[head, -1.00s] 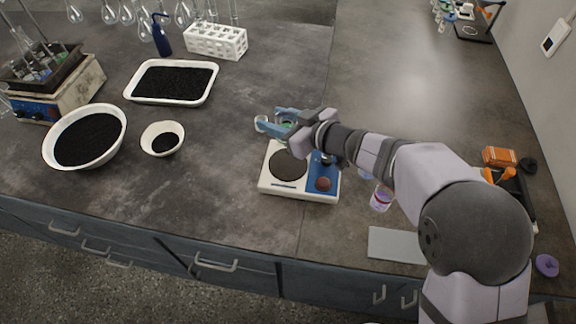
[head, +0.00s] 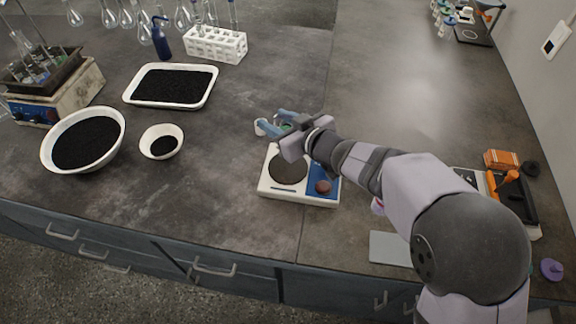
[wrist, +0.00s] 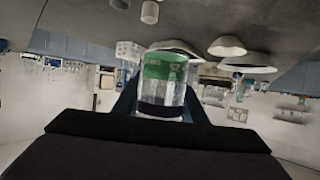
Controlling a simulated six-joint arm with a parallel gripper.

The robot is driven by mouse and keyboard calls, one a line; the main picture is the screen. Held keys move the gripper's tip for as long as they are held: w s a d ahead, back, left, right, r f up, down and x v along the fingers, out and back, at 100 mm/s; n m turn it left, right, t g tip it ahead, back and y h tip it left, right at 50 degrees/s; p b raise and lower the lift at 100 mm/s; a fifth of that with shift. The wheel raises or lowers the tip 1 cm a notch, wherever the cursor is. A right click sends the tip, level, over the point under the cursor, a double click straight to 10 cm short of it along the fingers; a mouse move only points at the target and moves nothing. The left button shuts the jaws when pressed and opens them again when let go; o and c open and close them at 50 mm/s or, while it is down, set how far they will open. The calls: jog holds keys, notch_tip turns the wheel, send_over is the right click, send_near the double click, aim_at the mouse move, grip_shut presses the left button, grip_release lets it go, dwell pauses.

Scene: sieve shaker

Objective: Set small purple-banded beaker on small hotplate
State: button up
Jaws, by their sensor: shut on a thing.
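My gripper (head: 282,123) is shut on a clear glass beaker with a green band (wrist: 165,85), seen large between the fingers in the wrist view. In the head view only a bit of its green shows between the blue fingers, near the back edge of the small hotplate (head: 270,188). The hotplate is white with a blue panel, a dark round plate and a reddish knob; the round plate looks bare. A purple-pink bit (head: 377,206), probably the purple-banded beaker, shows right of the hotplate, almost wholly hidden by my arm.
A white bowl (head: 176,131), a larger bowl (head: 47,150) and a white tray (head: 129,98) of dark grains are to the left. A grey pad (head: 388,248) lies front right. Bench behind the hotplate is mostly clear.

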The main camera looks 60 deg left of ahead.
jog(key=shift+w+d+f, duration=0.15)
jog(key=shift+w+f, duration=0.2)
jog(key=shift+f, duration=0.1)
jog(key=shift+f+p, duration=0.45)
jog(key=shift+f, duration=4.5)
jog(key=shift+f, duration=0.15)
jog(key=o, duration=1.1)
jog(key=shift+r, duration=0.25)
jog(key=shift+d, duration=0.25)
jog(key=b+v, duration=0.2)
jog(key=v, duration=0.9)
jog(key=shift+s+d+b, duration=0.15)
jog(key=shift+d+b, duration=0.15)
